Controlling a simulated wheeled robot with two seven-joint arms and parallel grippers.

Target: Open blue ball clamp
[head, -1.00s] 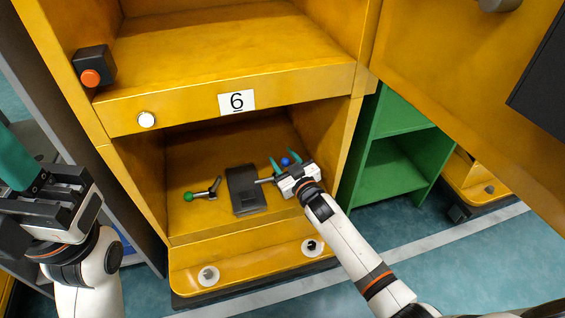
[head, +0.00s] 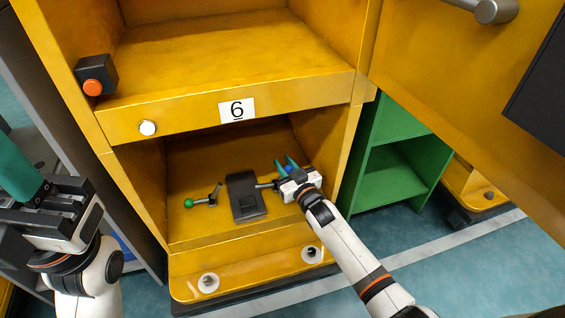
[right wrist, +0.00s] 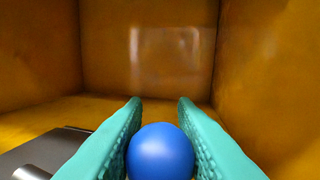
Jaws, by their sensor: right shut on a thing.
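The blue ball (head: 290,168) is the knob of the clamp on the right of the dark block (head: 246,197) in the lower compartment. In the right wrist view the ball (right wrist: 161,153) sits between the teal fingers, which touch it on both sides. My right gripper (head: 286,166) is shut on it. The gripper body hides part of the clamp's arm. My left gripper (head: 18,168) is at the left edge, outside the cabinet and far from the clamp. Its teal fingers are partly cut off, so its opening is unclear.
A green ball clamp (head: 189,203) is left of the dark block. The yellow cabinet's side walls and the shelf edge with the label 6 (head: 237,109) bound the compartment. A green shelf (head: 390,185) stands at right. An open yellow door (head: 470,80) hangs at upper right.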

